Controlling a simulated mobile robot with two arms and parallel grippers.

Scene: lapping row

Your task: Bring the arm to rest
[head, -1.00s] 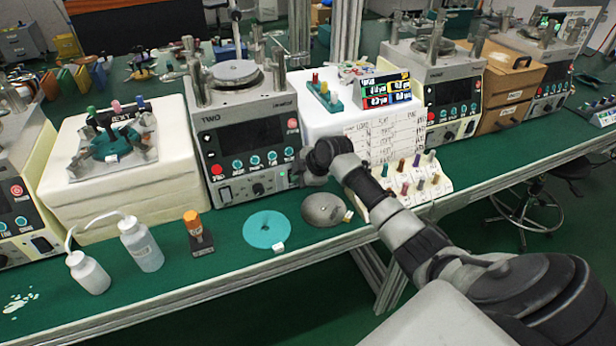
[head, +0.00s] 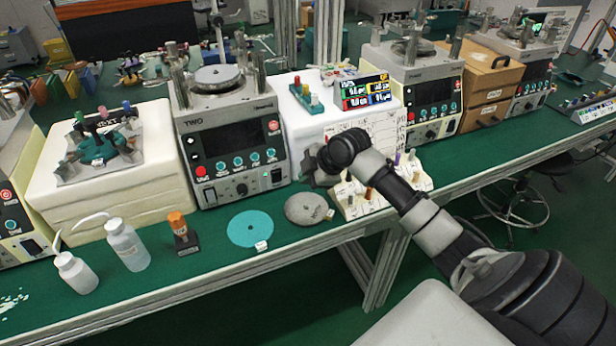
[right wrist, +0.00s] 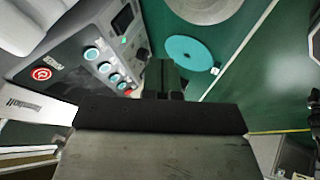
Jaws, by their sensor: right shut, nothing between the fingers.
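My right arm (head: 420,215) reaches in from the lower right over the bench in the head view. My right gripper (head: 318,170) is just right of the middle lapping machine's front panel, above the back of the grey disc. In the right wrist view the gripper's fingers (right wrist: 165,80) are together, with nothing between them. I cannot tell from these views whether it touches the machine. My left gripper is not in view.
The lapping machine (head: 235,140) stands close left of the gripper. A teal disc (head: 250,229) and a grey disc (head: 308,208) lie on the green bench (head: 210,272). A peg rack (head: 352,202) is beside the arm. Bottles (head: 126,245) stand at left.

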